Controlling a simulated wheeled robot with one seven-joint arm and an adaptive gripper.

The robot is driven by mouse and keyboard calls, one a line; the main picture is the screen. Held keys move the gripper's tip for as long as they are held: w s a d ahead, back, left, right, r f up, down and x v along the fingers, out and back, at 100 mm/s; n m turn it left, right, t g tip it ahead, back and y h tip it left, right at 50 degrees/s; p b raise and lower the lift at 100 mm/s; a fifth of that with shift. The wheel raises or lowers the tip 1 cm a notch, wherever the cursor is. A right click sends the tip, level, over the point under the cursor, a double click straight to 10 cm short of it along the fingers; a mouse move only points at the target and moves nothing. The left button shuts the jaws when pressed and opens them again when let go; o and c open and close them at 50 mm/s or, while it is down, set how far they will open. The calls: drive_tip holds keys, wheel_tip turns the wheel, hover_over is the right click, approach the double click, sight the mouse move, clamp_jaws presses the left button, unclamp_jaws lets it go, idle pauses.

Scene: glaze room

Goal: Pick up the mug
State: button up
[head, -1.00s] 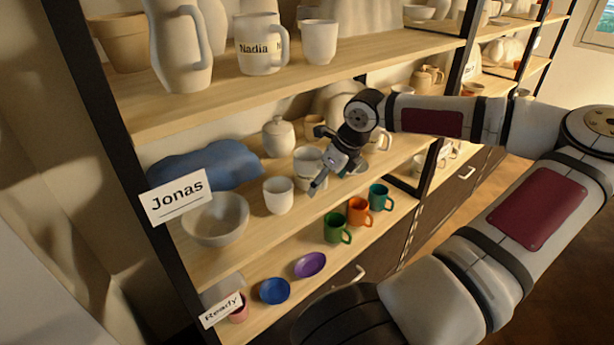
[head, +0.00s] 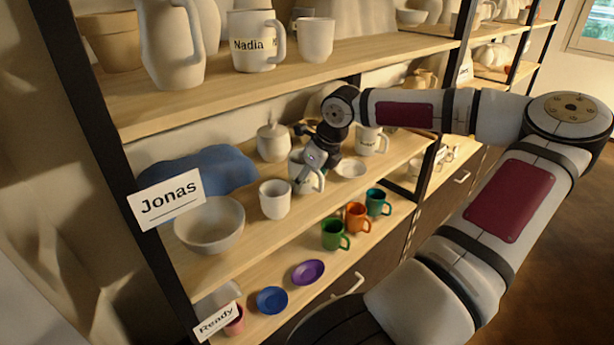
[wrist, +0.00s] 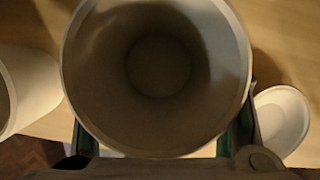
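The mug (head: 304,182), pale cream with its handle on the right, stands upright on the middle shelf (head: 250,235). Its round mouth (wrist: 158,65) fills the upper middle of the wrist view and looks empty inside. My gripper (head: 307,176) is at the mug from above in the head view and hides part of it. In the wrist view my fingers (wrist: 168,135) stand wide, one on each side of the mug, partly hidden by its rim. They look open around it; contact with its wall is not visible.
A white cup (head: 275,200) stands close on the left, and a small white dish (head: 350,168) on the right. A lidded jar (head: 273,143) and a mug (head: 370,141) are behind. Green (head: 335,235), orange (head: 357,217) and teal (head: 377,203) mugs stand below. The upper shelf (head: 370,60) overhangs.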

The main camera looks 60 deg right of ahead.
drive_tip(key=c, duration=0.3)
drive_tip(key=shift+f, duration=0.1)
drive_tip(key=shift+c, duration=0.2)
drive_tip(key=shift+s, duration=0.1)
drive_tip(key=shift+r, duration=0.25)
drive_tip(key=shift+s+r+p, duration=0.1)
drive_tip(key=shift+s+p, duration=0.25)
drive_tip(key=shift+p, duration=0.15)
drive_tip(key=shift+s+a+p, duration=0.45)
drive_tip(key=shift+s+p, duration=1.25)
drive_tip(key=shift+s, duration=1.1)
drive_tip(key=shift+s+a+p, duration=0.5)
drive_tip(key=shift+s+p, duration=1.15)
drive_tip(key=shift+s, duration=1.15)
drive_tip(key=shift+s+a+p, duration=0.45)
drive_tip(key=shift+s+p, duration=1.25)
drive_tip(key=shift+s, duration=1.1)
